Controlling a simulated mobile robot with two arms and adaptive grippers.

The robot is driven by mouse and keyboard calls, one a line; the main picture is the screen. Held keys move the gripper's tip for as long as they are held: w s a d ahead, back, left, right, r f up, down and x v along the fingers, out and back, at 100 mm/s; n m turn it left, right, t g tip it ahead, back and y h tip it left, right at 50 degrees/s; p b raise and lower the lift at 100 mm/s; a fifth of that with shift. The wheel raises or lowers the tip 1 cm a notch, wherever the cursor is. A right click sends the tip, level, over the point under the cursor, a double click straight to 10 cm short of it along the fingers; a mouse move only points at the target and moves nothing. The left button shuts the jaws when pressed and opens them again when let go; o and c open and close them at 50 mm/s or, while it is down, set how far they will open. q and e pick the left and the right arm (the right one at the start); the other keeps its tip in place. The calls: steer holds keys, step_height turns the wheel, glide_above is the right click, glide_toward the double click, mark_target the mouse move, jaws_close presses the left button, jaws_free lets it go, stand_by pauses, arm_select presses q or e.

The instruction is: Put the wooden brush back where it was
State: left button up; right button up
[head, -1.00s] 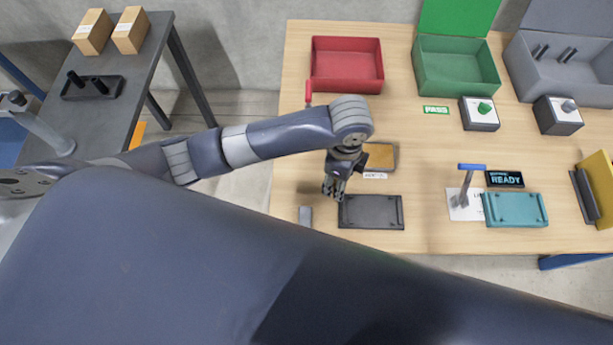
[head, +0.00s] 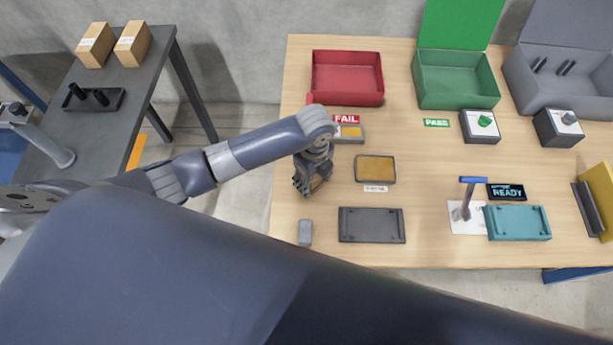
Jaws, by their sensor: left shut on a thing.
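My left gripper (head: 307,190) is over the left part of the wooden table, fingers pointing down. It is shut on a small brown piece, which looks like the wooden brush (head: 318,182); the fingers hide most of it. I cannot tell whether the brush touches the table. A tan-topped pad in a dark frame (head: 376,169) lies to the right of the gripper, with a white label below it. A dark tray (head: 371,225) lies in front and to the right. My right gripper is not in view.
A small grey block (head: 305,232) lies left of the dark tray. A red bin (head: 347,78) and FAIL label (head: 346,119) are behind.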

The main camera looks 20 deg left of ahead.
arm_select(q)
steer(key=shift+w+a, duration=0.4)
steer(key=shift+a, duration=0.2)
steer(key=shift+w+a+f, duration=0.1)
steer(key=shift+w+a, duration=0.2)
steer(key=shift+a, duration=0.25)
step_height(320, 180, down, 3)
steer(key=shift+r, duration=0.1)
steer(key=shift+d+f, duration=0.1)
steer(key=shift+f, duration=0.3)
steer(key=o, duration=0.9)
steer(key=shift+f, duration=0.15)
steer(key=shift+o, duration=0.2)
step_height(320, 180, up, 12)
steer(key=p, duration=0.1)
steer(key=shift+r, duration=0.2)
